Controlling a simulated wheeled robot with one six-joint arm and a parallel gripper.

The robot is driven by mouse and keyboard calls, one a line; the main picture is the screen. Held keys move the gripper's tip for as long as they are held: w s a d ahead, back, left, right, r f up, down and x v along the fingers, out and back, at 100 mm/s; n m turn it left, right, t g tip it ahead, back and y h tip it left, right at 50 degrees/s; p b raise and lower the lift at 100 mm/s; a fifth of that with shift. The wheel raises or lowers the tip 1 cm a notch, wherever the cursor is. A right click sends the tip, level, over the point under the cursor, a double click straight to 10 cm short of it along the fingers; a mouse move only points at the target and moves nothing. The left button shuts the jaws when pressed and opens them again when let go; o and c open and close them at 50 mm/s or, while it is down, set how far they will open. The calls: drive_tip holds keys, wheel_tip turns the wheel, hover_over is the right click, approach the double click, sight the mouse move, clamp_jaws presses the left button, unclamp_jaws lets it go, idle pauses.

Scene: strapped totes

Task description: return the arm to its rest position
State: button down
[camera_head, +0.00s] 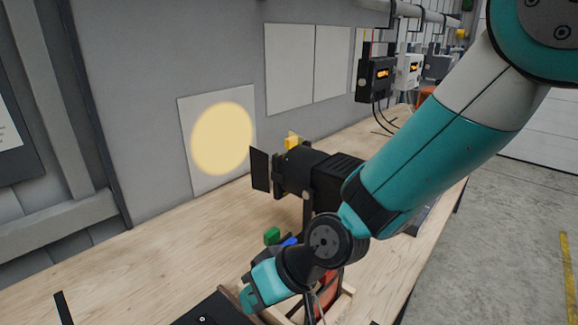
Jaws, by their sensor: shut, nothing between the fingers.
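My teal, white and black arm comes in from the upper right and reaches down across the bench. Its black wrist joint is at the lower middle, with a short teal wrist part beyond it, low over the bench. I cannot make out the gripper's fingers; the wrist and the lower picture edge hide that area. I see nothing held.
A black spotlight (328,180) stands on the wooden bench (130,262) close behind my forearm, lighting a wall panel (187,112). A wooden tray (346,302) and small green (272,236) and blue items lie near my wrist.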

drive_tip(key=s+d+r+h, duration=0.1)
drive_tip(key=s+d+r, duration=0.2)
drive_tip(key=d, duration=0.4)
drive_tip(key=s+d+r+h+b, duration=0.1)
drive_tip(key=s+d+r, duration=0.3)
drive_tip(key=d, duration=0.3)
drive_tip(key=s+d+r+m+h+b, duration=0.1)
drive_tip(key=s+d+r+h, duration=0.1)
drive_tip(key=s+d+r, duration=0.2)
drive_tip(key=d, duration=0.3)
drive_tip(key=shift+g, duration=0.3)
idle(1.9)
